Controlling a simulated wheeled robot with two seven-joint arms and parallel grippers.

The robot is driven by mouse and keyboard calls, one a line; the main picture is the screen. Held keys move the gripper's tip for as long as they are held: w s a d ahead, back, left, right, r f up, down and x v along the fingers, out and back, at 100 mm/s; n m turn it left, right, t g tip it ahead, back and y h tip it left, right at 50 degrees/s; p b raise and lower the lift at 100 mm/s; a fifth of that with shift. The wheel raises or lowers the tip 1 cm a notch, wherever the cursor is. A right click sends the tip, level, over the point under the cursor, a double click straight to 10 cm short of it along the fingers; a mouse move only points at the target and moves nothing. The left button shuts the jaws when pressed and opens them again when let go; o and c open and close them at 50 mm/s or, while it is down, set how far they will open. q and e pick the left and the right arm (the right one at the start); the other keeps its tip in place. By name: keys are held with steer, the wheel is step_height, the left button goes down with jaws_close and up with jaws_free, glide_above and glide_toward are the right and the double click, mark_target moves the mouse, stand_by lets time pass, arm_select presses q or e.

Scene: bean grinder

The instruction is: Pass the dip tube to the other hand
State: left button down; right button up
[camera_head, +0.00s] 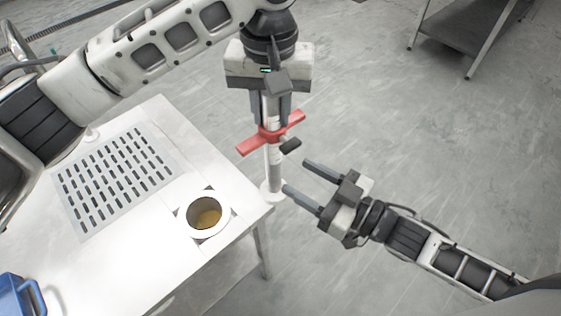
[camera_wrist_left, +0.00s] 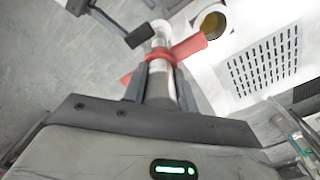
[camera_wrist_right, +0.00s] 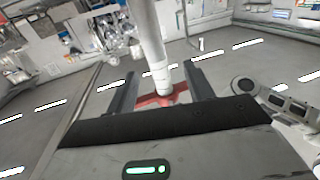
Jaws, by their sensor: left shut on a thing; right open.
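The dip tube (camera_head: 274,174) is a pale upright tube with a red cross-handle (camera_head: 252,145) and a wider white lower end. My left gripper (camera_head: 271,121) is shut on its upper part, just above the red handle. The left wrist view shows the tube (camera_wrist_left: 160,88) between the left fingers. My right gripper (camera_head: 295,175) is open beside the lower tube, with its fingertips pointing at it from the right. In the right wrist view the tube (camera_wrist_right: 150,45) lines up with the gap between the open fingers; contact is not visible.
The white table (camera_head: 150,260) stands left of the tube, with a slotted drain panel (camera_head: 115,172) and a round opening (camera_head: 207,213) holding brown contents. A blue container (camera_head: 15,297) is at its lower left. A metal rack (camera_head: 470,25) stands far off.

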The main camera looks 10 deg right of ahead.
mark_target(277, 165)
steer(key=x, duration=0.8)
steer(key=shift+w+a, duration=0.15)
steer(key=shift+w, duration=0.05)
jaws_close()
arm_select(q)
steer(key=c, duration=1)
jaws_free()
steer(key=shift+c, duration=0.2)
